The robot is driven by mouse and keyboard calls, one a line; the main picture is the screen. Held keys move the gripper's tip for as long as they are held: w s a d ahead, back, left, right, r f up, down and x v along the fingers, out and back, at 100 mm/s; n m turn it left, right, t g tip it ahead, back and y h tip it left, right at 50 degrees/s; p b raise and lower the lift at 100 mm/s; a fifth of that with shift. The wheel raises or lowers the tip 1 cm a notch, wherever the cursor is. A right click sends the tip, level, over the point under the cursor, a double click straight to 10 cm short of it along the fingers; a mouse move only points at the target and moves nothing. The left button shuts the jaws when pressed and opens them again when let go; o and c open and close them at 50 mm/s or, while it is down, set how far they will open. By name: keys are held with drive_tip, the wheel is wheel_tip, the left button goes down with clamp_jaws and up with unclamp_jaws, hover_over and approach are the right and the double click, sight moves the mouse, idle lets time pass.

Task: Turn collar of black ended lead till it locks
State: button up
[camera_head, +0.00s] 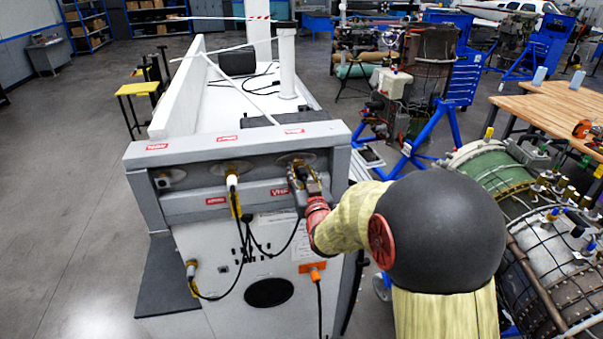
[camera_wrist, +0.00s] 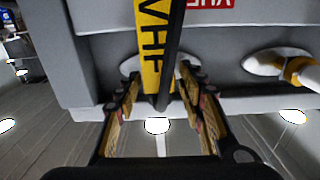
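The black-ended lead (camera_wrist: 162,98) crosses the upper middle of the wrist view, with a yellow tag (camera_wrist: 158,45) marked VHF alongside it. My gripper (camera_wrist: 160,85) has its two fingers spread, one on each side of the lead, with narrow gaps visible. The tag hides the lead's collar and much of its socket plate, so how the collar sits cannot be seen. In the head view my gripper (camera_head: 303,180) is at the right-hand socket (camera_head: 297,159) of the grey panel and covers much of the lead's end.
The grey panel (camera_head: 180,205) has a white-ended lead (camera_head: 232,182) at its middle socket, left of my gripper; its collar also shows in the wrist view (camera_wrist: 296,70). An empty-looking left socket (camera_head: 163,181), a lower-left connector (camera_head: 191,268) and an orange plug (camera_head: 314,267) are nearby.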

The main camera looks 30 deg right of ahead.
drive_tip(key=c, duration=0.8)
drive_tip(key=shift+f+m+b, duration=0.1)
drive_tip(key=shift+m+b, duration=0.2)
drive_tip(key=shift+b, duration=0.5)
drive_tip(key=m+b, duration=0.2)
drive_tip(key=b, duration=0.3)
drive_tip(key=shift+f+m, duration=0.15)
drive_tip(key=shift+m, duration=0.25)
drive_tip(key=m+b, duration=0.3)
drive_tip(key=b, duration=0.1)
drive_tip(key=m+b, duration=0.2)
drive_tip(key=b, duration=0.1)
drive_tip(key=shift+r, duration=0.2)
drive_tip(key=shift+m, duration=0.3)
drive_tip(key=o, duration=1.1)
